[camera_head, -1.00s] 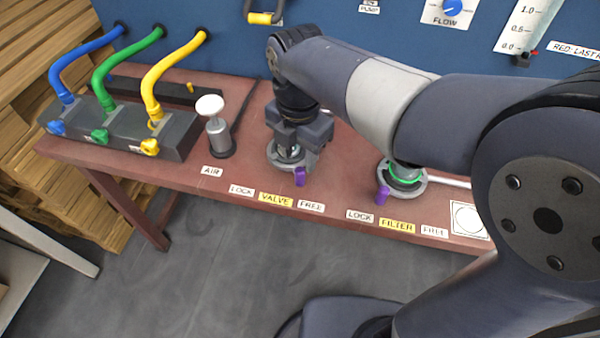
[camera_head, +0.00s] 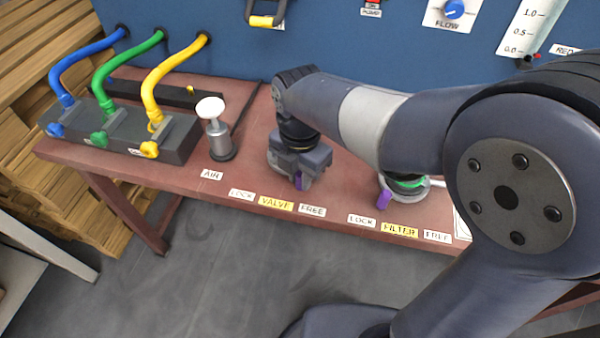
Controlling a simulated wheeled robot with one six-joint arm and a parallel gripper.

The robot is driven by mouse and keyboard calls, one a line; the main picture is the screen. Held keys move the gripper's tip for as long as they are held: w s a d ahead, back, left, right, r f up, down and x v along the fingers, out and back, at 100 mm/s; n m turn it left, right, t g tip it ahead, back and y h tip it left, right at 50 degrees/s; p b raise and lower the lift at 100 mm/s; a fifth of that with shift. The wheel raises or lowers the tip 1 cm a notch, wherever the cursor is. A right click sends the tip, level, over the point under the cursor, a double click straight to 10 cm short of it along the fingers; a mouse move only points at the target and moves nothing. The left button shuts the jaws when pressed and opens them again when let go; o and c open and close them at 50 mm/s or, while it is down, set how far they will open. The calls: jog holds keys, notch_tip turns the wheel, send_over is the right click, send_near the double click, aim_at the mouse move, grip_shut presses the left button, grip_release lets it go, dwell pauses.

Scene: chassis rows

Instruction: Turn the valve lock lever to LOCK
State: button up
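The valve lock lever (camera_head: 298,182) is a small purple tab at the front of the round valve fitting. It points toward the front edge, between the LOCK label (camera_head: 242,195) and the FREE label (camera_head: 312,210), above the yellow VALVE label (camera_head: 276,203). My gripper (camera_head: 297,172) is right over the valve fitting and hides most of it. Its fingers are at or around the fitting, and I cannot tell whether they touch the lever or how far they are apart.
The filter fitting with its purple lever (camera_head: 384,199) and green ring is to the right, partly behind my arm. A white-topped air plunger (camera_head: 213,125) stands to the left. A hose block (camera_head: 180,140) with blue, green and yellow hoses is further left. The bench front edge is clear.

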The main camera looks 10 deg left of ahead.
grip_shut()
jog(key=shift+a, duration=0.1)
jog(key=shift+s+a+r+m+p, duration=0.1)
jog(key=shift+s+a+m+p, duration=0.1)
jog(key=shift+a+m+p, duration=0.35)
jog(key=shift+s+a+m+p, duration=0.15)
jog(key=shift+a+m+p, duration=0.15)
jog(key=shift+m, duration=0.35)
jog(key=a+m+p, duration=0.1)
jog(key=a+m, duration=0.1)
jog(key=shift+s+m, duration=0.1)
jog(key=shift+m, duration=0.2)
jog(key=a+m+p, duration=0.2)
jog(key=m, duration=0.1)
jog(key=shift+w+a+m, duration=0.3)
jog(key=shift+a, duration=0.05)
jog(key=shift+w+a+m+p, duration=0.35)
jog(key=shift+a+m, duration=0.25)
jog(key=shift+m, duration=0.25)
jog(key=shift+w+a+m+p, duration=0.3)
jog(key=shift+a+m, duration=0.3)
jog(key=shift+m, duration=0.25)
